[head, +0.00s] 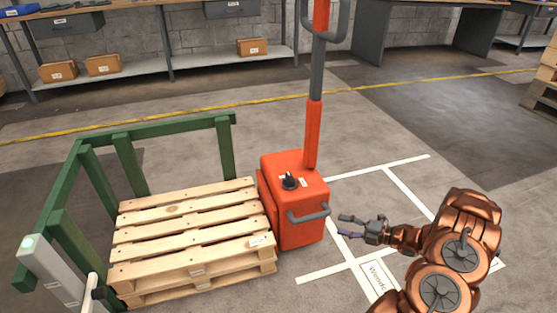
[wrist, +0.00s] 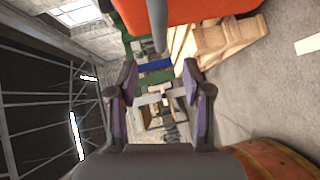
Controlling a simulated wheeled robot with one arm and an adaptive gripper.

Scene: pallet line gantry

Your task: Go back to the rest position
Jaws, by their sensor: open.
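My gripper (head: 352,226) is open and empty in the head view, at the end of my copper-coloured arm on the right. It points left toward the orange pallet truck (head: 295,200), just right of its grey side handle (head: 309,215). A small gap seems to lie between them, though contact is hard to judge. In the wrist view the two fingers of my gripper (wrist: 163,90) stand apart with nothing between them. The orange body (wrist: 185,12) of the truck fills the top of that view.
A wooden pallet (head: 190,235) lies left of the truck, inside a green frame (head: 150,124). A grey post (head: 52,272) stands at the lower left. A workbench shelf (head: 200,68) with cardboard boxes runs along the back wall. The floor (head: 400,115) behind my arm is clear, with white markings.

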